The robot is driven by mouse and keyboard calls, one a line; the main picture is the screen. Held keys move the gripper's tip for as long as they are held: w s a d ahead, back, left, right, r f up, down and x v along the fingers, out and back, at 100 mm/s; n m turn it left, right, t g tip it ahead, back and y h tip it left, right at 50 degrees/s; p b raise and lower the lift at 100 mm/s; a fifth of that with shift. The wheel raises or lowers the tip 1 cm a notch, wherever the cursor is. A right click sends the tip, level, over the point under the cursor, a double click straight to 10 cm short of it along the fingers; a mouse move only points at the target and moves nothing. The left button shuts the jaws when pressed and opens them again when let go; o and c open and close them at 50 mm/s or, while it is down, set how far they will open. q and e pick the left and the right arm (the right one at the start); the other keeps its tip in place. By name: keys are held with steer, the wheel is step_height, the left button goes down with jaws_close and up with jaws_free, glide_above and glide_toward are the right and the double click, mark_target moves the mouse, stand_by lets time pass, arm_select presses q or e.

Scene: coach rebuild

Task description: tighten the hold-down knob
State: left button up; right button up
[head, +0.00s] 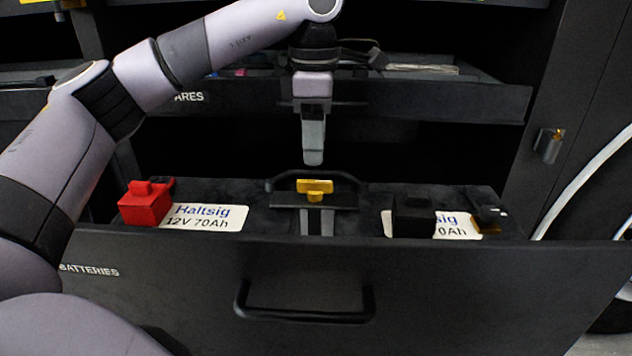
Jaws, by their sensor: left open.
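The yellow hold-down knob (314,187) sits on a dark clamp bar (290,198) at the middle of the battery (262,190). Its wings lie roughly left to right. My left gripper (313,160) points down just above the knob and apart from it in the picture. It is open and seen edge-on, so one finger hides the other. A red terminal cover (145,203) is at the battery's left end. A black cover (413,215) stands near the right end. My right gripper is not in view.
The battery sits in an open drawer marked BATTERIES (420,290), with a handle (305,316) in front. A drawer marked SPARES (450,100) is behind and above. A latch (549,145) and a wheel (600,190) are at the right.

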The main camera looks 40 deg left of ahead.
mark_target(314, 181)
arm_select(q)
steer(key=shift+f, duration=0.3)
step_height(314, 181, down, 6)
steer(key=shift+r+b, duration=0.1)
steer(key=shift+b, duration=0.9)
steer(key=shift+f, duration=0.4)
steer(key=c, duration=1.1)
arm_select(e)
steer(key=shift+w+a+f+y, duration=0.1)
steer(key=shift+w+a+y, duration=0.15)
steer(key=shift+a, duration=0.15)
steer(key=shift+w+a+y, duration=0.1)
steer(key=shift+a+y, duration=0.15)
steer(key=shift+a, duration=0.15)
